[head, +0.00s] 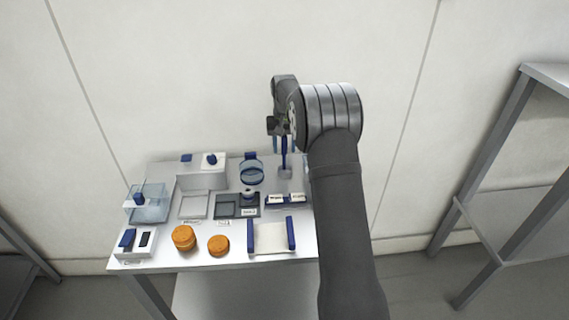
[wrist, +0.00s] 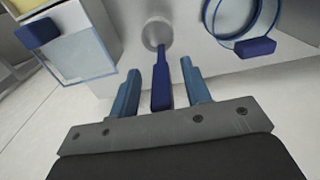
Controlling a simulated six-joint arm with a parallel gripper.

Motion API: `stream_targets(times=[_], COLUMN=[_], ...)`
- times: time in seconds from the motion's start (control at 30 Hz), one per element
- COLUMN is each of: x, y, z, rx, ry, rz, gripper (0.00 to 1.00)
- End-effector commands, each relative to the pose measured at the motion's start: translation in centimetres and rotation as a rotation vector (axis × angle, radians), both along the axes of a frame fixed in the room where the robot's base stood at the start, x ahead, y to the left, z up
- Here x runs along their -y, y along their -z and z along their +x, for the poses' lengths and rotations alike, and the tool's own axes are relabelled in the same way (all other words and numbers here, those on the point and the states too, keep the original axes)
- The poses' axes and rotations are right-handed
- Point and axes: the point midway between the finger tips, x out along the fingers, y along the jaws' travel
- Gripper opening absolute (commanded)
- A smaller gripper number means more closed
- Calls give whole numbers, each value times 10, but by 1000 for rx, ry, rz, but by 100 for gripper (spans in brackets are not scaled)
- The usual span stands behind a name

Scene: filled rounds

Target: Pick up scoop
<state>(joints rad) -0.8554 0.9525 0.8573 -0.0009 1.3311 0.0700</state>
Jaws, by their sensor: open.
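The scoop has a dark blue handle (wrist: 162,88) and a round grey bowl (wrist: 156,33) in the wrist view. In the head view it shows at the back right of the table (head: 284,158), partly hidden by my arm. My gripper (wrist: 166,82) is open, with one light blue finger on each side of the handle and a visible gap to each. It also shows in the head view (head: 283,143), over the back edge of the table. I cannot tell whether the fingers are level with the handle.
A clear round container with a blue tab (head: 251,171) stands left of the scoop. A white block (head: 203,181), grey trays (head: 194,206), orange rounds (head: 184,238) and a clear box (head: 150,208) fill the table farther left. A wall is close behind.

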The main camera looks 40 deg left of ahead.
Motion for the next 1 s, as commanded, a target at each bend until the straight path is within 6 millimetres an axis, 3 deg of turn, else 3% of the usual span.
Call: stream_targets(times=[0.2,0.4,0.43,0.77,0.87,1.0], x=[0,0,0,0,-1,-1], y=[1,1,1,-2,-11,-38], z=[0,0,0,0,1,1], rx=[0,0,0,1,3,3], ry=[0,0,0,0,0,0], rz=[0,0,0,1,3,4], gripper=[42,2,0,0,0,0])
